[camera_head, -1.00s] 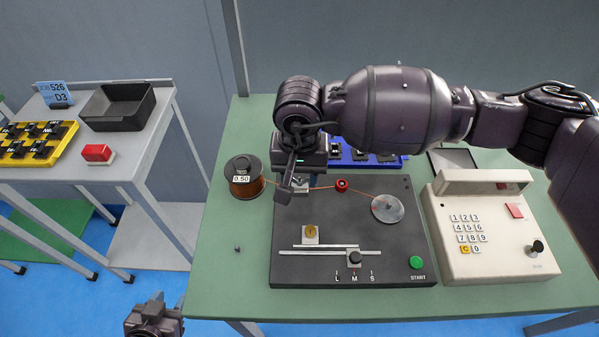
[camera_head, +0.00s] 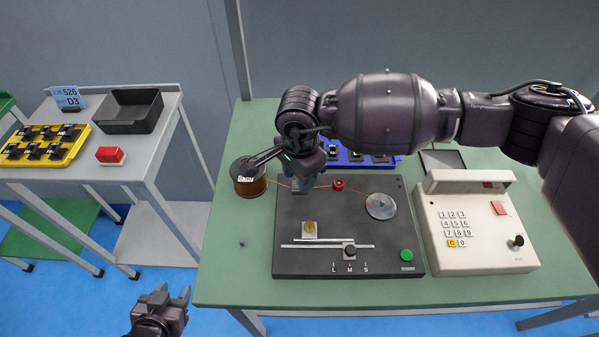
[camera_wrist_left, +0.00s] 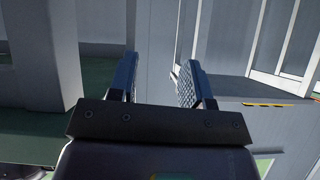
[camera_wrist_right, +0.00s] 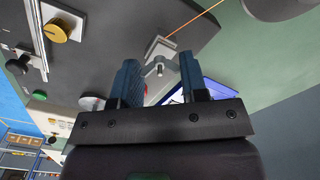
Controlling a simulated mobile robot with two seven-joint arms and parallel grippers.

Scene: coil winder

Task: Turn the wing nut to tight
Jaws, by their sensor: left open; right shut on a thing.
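The grey wing nut (camera_wrist_right: 158,67) shows in the right wrist view, between the fingers of my right gripper (camera_wrist_right: 160,80), next to a small pale block. My right gripper is shut on it. In the head view my right gripper (camera_head: 302,182) is over the back left part of the dark winder plate (camera_head: 310,215) and hides the wing nut. How tight the nut is cannot be told. My left gripper (camera_head: 174,292) is open and empty, low over the floor left of the green table; its spread fingers also show in the left wrist view (camera_wrist_left: 159,75).
A wire spool (camera_head: 247,180) stands left of the plate, its wire running to a red pulley (camera_head: 338,184) and a clear disc (camera_head: 380,206). A slider knob (camera_head: 349,251) and green button (camera_head: 406,255) are at the front. A keypad box (camera_head: 478,225) stands right.

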